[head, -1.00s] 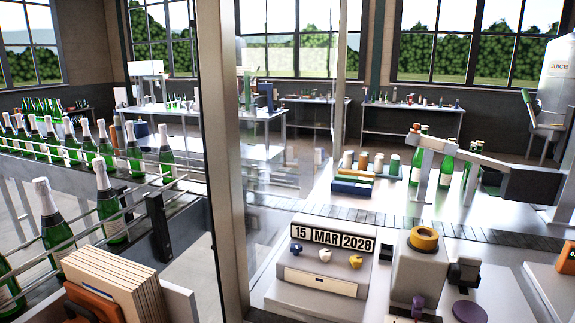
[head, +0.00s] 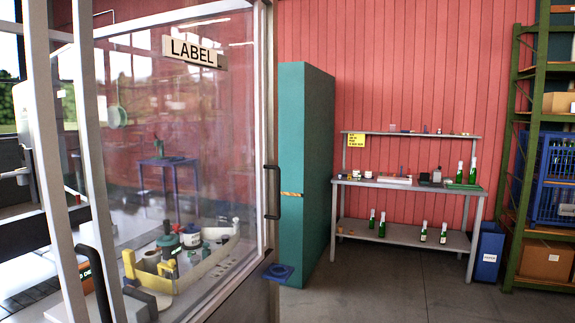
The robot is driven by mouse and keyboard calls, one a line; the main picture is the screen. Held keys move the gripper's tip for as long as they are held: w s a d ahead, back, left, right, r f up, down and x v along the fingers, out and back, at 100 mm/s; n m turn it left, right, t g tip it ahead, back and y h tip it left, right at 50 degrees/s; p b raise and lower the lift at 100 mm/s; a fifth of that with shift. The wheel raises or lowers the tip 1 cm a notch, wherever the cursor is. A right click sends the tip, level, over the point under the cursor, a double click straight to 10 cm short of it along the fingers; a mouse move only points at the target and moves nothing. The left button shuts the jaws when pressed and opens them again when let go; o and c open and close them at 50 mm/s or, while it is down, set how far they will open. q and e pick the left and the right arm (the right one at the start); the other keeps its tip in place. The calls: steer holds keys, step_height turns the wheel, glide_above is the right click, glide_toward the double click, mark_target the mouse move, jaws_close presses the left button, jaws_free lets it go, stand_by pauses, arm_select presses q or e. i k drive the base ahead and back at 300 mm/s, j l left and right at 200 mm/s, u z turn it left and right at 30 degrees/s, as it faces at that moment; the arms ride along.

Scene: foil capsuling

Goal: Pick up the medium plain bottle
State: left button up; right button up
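Several green bottles with white or silver tops stand at the workbench across the room. Two stand on the benchtop at its right end, one of them this bottle (head: 472,171). More stand on the lower shelf, such as this bottle (head: 382,224) and this bottle (head: 443,233). They are too small here to tell which is the medium plain one. Neither of my grippers is in view.
A glazed enclosure with a LABEL sign (head: 194,52) fills the left. A teal cabinet (head: 306,170) stands left of the workbench (head: 405,186). A blue bin (head: 488,252) and a green rack (head: 520,150) stand right. The floor (head: 400,285) before the bench is clear.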

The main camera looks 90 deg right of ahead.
mark_target(473, 172)
steer(key=l+z, duration=0.6)
steer(key=z, duration=0.15)
steer(key=l+z, duration=0.4)
steer(key=i+l+z, duration=0.1)
steer(key=z, duration=0.3)
steer(key=i+l+z, duration=0.25)
steer(key=l+z, duration=0.2)
steer(key=i+l+z, duration=0.25)
steer(key=l+z, duration=0.2)
steer(key=i+l+z, duration=0.25)
steer(key=z, duration=0.2)
steer(key=i+l+z, duration=0.1)
steer(key=i+z, duration=0.35)
steer(key=i+l+z, duration=0.15)
steer(key=i+z, duration=0.25)
steer(key=i, duration=0.45)
steer(key=i+j+z, duration=0.15)
steer(key=i+z, duration=0.3)
steer(key=i, duration=0.35)
steer(key=i+l, duration=0.1)
steer(key=i, duration=1.7)
